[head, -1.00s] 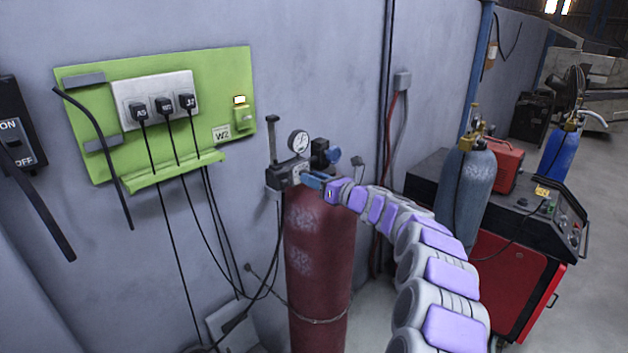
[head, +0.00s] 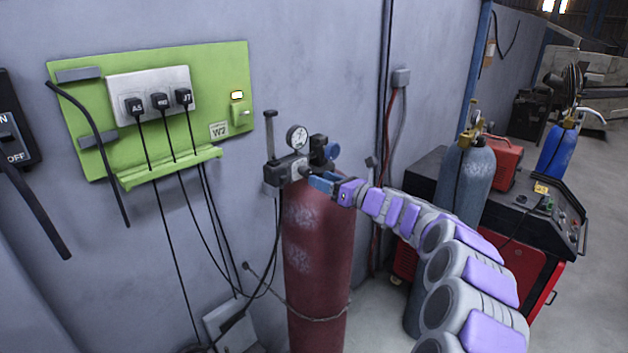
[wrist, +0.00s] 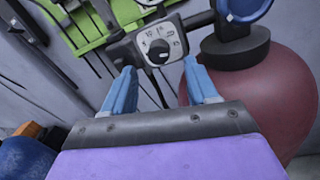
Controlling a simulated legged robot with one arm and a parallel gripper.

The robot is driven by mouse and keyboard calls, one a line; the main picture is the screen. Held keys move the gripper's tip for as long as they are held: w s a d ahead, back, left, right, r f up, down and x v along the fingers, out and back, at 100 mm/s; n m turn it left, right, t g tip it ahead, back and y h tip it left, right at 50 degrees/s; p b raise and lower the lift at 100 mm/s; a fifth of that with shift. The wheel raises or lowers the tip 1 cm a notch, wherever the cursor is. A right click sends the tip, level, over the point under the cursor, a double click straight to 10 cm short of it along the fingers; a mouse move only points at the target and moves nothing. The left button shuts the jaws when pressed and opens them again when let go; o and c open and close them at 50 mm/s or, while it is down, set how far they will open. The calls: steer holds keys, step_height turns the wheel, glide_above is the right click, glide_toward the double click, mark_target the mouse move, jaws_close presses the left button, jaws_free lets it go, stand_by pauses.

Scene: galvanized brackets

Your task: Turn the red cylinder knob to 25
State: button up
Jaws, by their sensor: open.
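The red cylinder (head: 318,255) stands upright against the wall, with a grey regulator block on top. Its black knob (wrist: 159,51) sits on a pale dial plate (wrist: 160,42) with small numbers around it. The pointer's exact reading is too small to tell. My gripper (wrist: 160,76) is open, its two blue fingers apart on either side below the knob, with nothing between them. In the head view my gripper (head: 318,183) is just right of the regulator (head: 284,171), its fingers partly overlapping each other. Whether the fingers touch the knob cannot be told.
A round gauge (head: 297,137) and a blue handwheel (head: 332,151) stand above the regulator, close to my gripper. A green panel (head: 232,70) with plugs and hanging cables is at left. A grey cylinder (head: 466,180) and a red cart (head: 515,262) stand at right.

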steer(key=b+v, duration=0.2)
steer(key=v, duration=1)
steer(key=shift+s+d, duration=0.15)
steer(key=shift+d, duration=0.15)
steer(key=s+a+f+n+g+b, duration=0.3)
steer(key=s+a+n+b, duration=0.15)
steer(key=s, duration=0.35)
steer(key=s+a+f+n+g+b, duration=0.2)
steer(key=s+a+n+g+b, duration=0.15)
steer(key=s+a+n, duration=0.3)
steer(key=s+f+n+g+h+b, duration=0.2)
steer(key=s+f+n, duration=0.1)
steer(key=s+f, duration=0.3)
steer(key=s+f+n+g+h+b, duration=0.2)
steer(key=s+f+n, duration=0.15)
steer(key=s, duration=0.45)
steer(key=s+d+f+n+h+b, duration=0.4)
steer(key=s+d+f+h+b, duration=0.1)
steer(key=s+d+f, duration=0.4)
steer(key=s+d+f+n+g+h+b, duration=0.1)
steer(key=s+d+f+n+h+b, duration=0.4)
steer(key=s+d+f, duration=0.5)
steer(key=s+f+h+b, duration=0.1)
steer(key=s+f+b, duration=0.1)
steer(key=s+f, duration=0.2)
steer(key=shift+s+f, duration=0.25)
steer(key=shift+s, duration=0.55)
